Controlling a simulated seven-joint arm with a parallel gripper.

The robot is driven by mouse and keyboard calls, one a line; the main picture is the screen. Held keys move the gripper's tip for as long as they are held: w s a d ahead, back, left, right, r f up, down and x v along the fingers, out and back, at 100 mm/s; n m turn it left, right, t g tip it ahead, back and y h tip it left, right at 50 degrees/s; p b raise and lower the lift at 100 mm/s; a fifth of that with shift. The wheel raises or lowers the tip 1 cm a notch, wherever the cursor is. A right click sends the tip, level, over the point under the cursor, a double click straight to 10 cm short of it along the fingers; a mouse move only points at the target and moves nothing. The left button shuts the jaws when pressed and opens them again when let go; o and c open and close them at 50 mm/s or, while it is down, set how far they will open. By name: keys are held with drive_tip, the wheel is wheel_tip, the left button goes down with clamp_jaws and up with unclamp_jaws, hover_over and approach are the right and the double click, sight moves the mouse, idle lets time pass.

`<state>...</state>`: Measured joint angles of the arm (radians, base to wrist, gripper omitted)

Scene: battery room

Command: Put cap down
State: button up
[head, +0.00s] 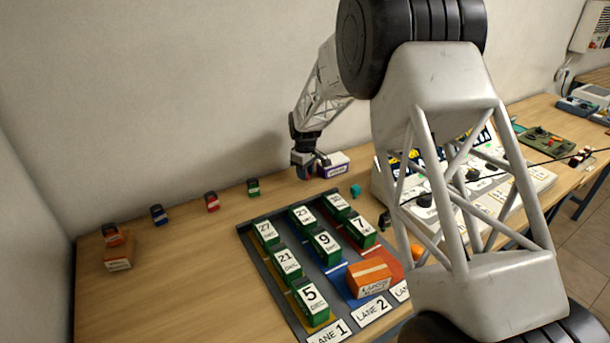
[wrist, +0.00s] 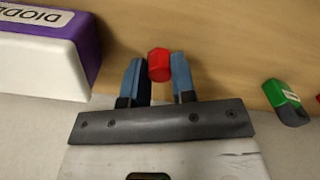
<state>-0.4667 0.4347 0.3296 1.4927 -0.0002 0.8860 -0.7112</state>
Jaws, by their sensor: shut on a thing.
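A red cap (wrist: 159,64), six-sided in outline, sits between the blue fingertips of my gripper (wrist: 157,80) in the wrist view. The jaws are shut on it. In the head view my gripper (head: 304,168) is low near the back wall, just left of the purple and white box (head: 334,166). The cap cannot be made out there. The wood table (head: 180,275) lies below; I cannot tell whether the cap touches it.
Small blocks with dark tops, including blue (head: 158,215), red (head: 211,202) and green (head: 253,188), stand along the wall. A lane tray (head: 265,278) holds numbered green boxes and an orange box (head: 369,278). A teal piece (head: 356,190) lies nearby. The left table is mostly clear.

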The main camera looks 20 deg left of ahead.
drive_tip(key=shift+f, duration=0.6)
drive_tip(key=shift+f, duration=0.15)
drive_tip(key=o, duration=0.9)
drive_tip(key=shift+r, duration=6.15)
